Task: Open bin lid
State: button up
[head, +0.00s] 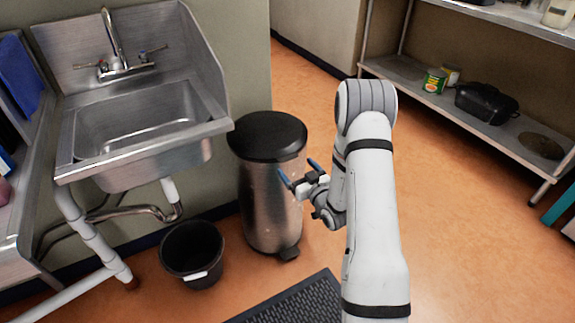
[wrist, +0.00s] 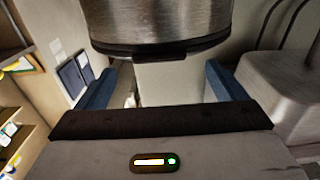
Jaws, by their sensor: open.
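The bin (head: 268,205) is a steel cylinder with a round black lid (head: 267,135), standing right of the sink. Its lid is shut. My gripper (head: 300,173) is open and empty, in front of the bin's upper right side, a little below lid height. The wrist view looks upside down. There the bin's steel body (wrist: 160,18) is at the top, with the black lid edge and its small front tab (wrist: 158,54) below it. The tab lies between my blue fingers in the picture, beyond their tips; I see no contact.
A steel sink (head: 140,130) with pipes stands left of the bin. A black bucket (head: 192,250) is on the floor below it. A black mat (head: 300,302) lies in front. A metal shelf (head: 430,97) with cans is at the right. Orange floor is clear between.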

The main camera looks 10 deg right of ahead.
jog(key=shift+x, duration=2.1)
jog(key=shift+c, duration=0.4)
